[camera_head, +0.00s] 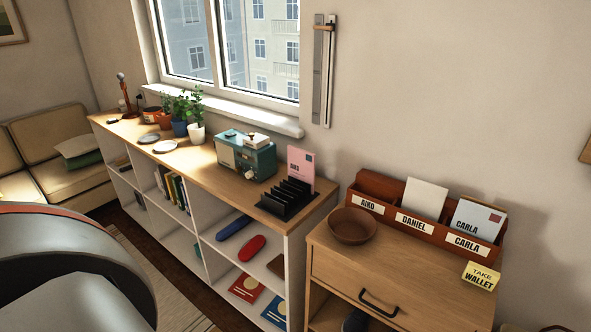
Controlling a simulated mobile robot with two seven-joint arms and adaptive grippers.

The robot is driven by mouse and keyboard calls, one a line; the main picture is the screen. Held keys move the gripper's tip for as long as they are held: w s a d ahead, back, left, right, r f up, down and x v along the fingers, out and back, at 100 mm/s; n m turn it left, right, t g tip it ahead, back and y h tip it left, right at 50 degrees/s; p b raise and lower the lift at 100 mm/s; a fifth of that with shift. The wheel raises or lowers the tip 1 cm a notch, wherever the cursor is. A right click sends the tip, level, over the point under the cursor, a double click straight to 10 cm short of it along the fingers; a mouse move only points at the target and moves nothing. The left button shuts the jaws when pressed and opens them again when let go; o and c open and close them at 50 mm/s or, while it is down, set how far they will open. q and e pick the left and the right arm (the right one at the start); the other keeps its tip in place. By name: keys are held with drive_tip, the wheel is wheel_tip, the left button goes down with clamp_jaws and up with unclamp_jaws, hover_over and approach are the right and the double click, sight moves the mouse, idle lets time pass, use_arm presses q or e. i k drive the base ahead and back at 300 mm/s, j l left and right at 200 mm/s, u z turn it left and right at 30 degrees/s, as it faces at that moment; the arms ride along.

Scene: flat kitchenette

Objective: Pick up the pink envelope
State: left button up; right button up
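The pink envelope (301,166) stands upright in a black slotted rack (287,199), in its rear part. The rack is at the right end of the low wooden-topped shelf unit. The envelope's lower part is hidden by the rack. It has a dark stamp at its upper right and small writing that I cannot read for sure. Neither of my grippers is in view.
A teal radio (246,157) stands left of the rack. On the right, a drawer cabinet (400,272) bears a brown bowl (352,226) and a red-brown letter sorter (424,226) holding two pale envelopes. Potted plants (184,109) stand farther left.

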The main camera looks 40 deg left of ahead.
sight(301, 164)
drive_tip(key=j+z, duration=0.2)
drive_tip(key=j, duration=0.85)
drive_tip(key=k+j+z, duration=0.2)
drive_tip(key=j, duration=0.8)
drive_tip(key=i, duration=0.1)
